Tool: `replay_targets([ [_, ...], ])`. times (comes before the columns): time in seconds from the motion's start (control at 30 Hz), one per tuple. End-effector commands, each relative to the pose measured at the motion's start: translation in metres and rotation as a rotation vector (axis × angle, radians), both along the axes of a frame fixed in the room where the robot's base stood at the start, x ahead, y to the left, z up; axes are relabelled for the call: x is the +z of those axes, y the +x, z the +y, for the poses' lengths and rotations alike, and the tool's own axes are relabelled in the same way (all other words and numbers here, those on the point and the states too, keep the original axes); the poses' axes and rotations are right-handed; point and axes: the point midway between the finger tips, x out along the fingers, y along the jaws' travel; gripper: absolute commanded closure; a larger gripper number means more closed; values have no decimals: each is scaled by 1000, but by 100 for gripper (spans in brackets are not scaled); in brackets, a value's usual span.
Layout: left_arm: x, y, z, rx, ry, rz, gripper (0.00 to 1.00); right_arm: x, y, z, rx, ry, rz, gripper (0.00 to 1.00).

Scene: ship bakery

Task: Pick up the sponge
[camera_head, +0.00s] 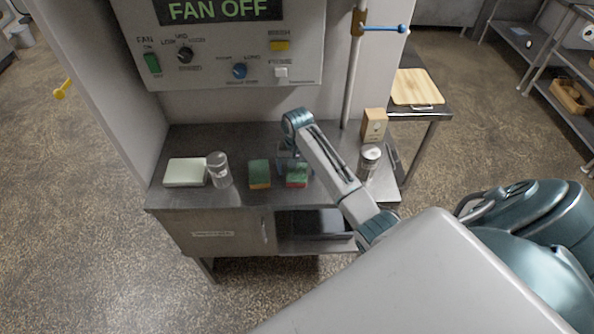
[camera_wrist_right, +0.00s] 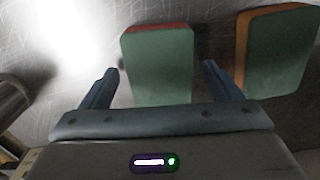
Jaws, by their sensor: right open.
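Two sponges with green tops lie on the metal counter. The red-edged sponge (camera_head: 297,175) is on the right, and the orange-edged sponge (camera_head: 260,174) is just left of it. My right gripper (camera_head: 291,163) hangs above the red-edged sponge, with its fingers hard to make out in the head view. In the right wrist view the right gripper (camera_wrist_right: 161,80) is open, with the red-edged sponge (camera_wrist_right: 158,65) between its fingertips and gaps on both sides. The orange-edged sponge (camera_wrist_right: 280,50) lies outside the fingers to the right. My left gripper is out of view.
A clear glass (camera_head: 219,169) and a pale block (camera_head: 185,172) stand left on the metal counter (camera_head: 240,199). A metal-lidded jar (camera_head: 369,160) and a cardboard box (camera_head: 374,125) stand right. A control panel (camera_head: 220,45) overhangs the back.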

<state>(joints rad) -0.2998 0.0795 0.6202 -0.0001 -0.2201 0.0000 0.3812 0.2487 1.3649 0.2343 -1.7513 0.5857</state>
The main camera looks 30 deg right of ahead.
Motion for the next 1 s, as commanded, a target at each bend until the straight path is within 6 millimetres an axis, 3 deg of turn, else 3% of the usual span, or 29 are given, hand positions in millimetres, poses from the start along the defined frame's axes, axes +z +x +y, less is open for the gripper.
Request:
replay_targets([
  [0.13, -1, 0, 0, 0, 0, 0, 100, 0, 0, 0, 0, 0, 0, 19],
  [0.37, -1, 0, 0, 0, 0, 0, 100, 0, 0, 0, 0, 0, 0, 63],
  [0.77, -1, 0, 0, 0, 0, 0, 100, 1, 1, 0, 0, 0, 0, 63],
  [1.0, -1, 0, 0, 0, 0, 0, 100, 14, 10, -5, 1, -1, -1, 63],
])
